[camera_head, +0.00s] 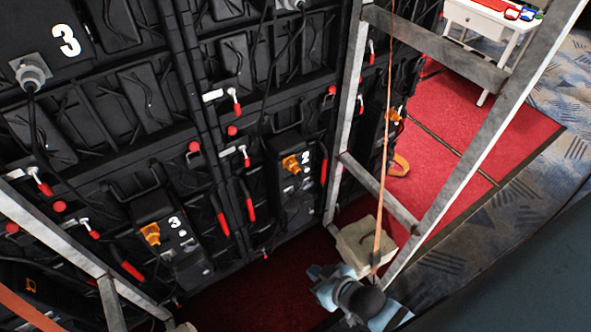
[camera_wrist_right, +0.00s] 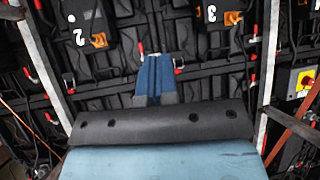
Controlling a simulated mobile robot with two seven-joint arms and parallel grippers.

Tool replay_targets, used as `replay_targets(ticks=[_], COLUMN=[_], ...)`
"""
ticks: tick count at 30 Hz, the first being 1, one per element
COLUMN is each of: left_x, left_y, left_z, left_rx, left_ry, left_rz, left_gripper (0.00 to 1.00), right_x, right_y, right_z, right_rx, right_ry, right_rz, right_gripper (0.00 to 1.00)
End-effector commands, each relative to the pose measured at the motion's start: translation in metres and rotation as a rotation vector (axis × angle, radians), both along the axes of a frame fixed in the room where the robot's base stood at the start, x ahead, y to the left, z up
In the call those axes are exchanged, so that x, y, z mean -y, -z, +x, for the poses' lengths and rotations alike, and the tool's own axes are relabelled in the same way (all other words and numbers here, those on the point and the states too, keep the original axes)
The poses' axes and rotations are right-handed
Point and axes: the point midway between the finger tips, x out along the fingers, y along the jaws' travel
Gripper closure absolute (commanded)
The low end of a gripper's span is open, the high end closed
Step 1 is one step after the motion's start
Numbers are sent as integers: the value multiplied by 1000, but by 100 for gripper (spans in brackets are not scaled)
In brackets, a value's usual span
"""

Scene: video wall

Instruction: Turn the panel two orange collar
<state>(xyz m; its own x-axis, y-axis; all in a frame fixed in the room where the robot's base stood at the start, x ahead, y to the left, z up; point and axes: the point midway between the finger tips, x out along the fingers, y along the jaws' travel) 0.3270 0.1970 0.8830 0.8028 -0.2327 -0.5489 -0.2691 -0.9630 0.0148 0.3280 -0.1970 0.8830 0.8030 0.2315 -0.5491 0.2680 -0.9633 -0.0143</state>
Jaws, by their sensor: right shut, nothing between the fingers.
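The panel two box (camera_head: 291,190) is black with a white 2 on it, mounted low on the back of the video wall. Its orange collar (camera_head: 291,164) sits on the box's upper left face. In the right wrist view, which is upside down, the orange collar (camera_wrist_right: 98,40) is at upper left beside the 2. My right gripper (camera_head: 318,272) is below and right of the collar in the head view. In the wrist view its blue fingers (camera_wrist_right: 155,62) are together, empty and apart from the collar. My left gripper is not in view.
A similar box marked 3 has its own orange collar (camera_head: 150,234) to the left. Metal truss uprights (camera_head: 350,90) and a ladder-like frame (camera_head: 425,40) flank the box. An orange strap (camera_head: 385,150) hangs near my right arm, above a beige block (camera_head: 357,243). Cables and red-handled latches cover the wall.

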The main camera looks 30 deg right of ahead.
Motion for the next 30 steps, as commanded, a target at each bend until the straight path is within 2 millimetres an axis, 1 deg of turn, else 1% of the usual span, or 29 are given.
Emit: replay_targets(ticks=[11, 14, 15, 17, 18, 20, 21, 23, 24, 26, 27, 29, 30], left_x=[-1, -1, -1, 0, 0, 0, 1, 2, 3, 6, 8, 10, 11], left_y=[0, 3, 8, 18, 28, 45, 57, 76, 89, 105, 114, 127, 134], left_z=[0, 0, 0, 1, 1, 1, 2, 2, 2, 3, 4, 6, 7], left_rx=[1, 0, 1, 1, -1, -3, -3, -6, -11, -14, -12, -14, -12], left_ry=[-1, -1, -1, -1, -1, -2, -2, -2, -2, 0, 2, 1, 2], left_rz=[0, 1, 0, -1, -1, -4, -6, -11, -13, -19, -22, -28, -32], left_gripper=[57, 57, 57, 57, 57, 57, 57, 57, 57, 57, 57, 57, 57], right_x=[0, -2, -2, -2, -2, 1, 5, 16, 26, 43, 57, 78, 92], right_y=[0, 3, 8, 19, 29, 47, 60, 78, 88, 98, 103, 107, 107], right_z=[0, 1, 5, 16, 27, 46, 62, 87, 105, 130, 147, 170, 185], right_rx=[0, 4, 12, 39, 66, 118, 163, 237, 287, 361, 408, 471, 508], right_ry=[0, -14, -34, -90, -144, -241, -314, -420, -483, -561, -602, -649, -668], right_rz=[0, -13, -42, -119, -199, -364, -500, -732, -896, -1145, -1315, -1560, -1714], right_gripper=[100, 79, 70, 56, 47, 33, 32, 32, 32, 32, 32, 32, 32])
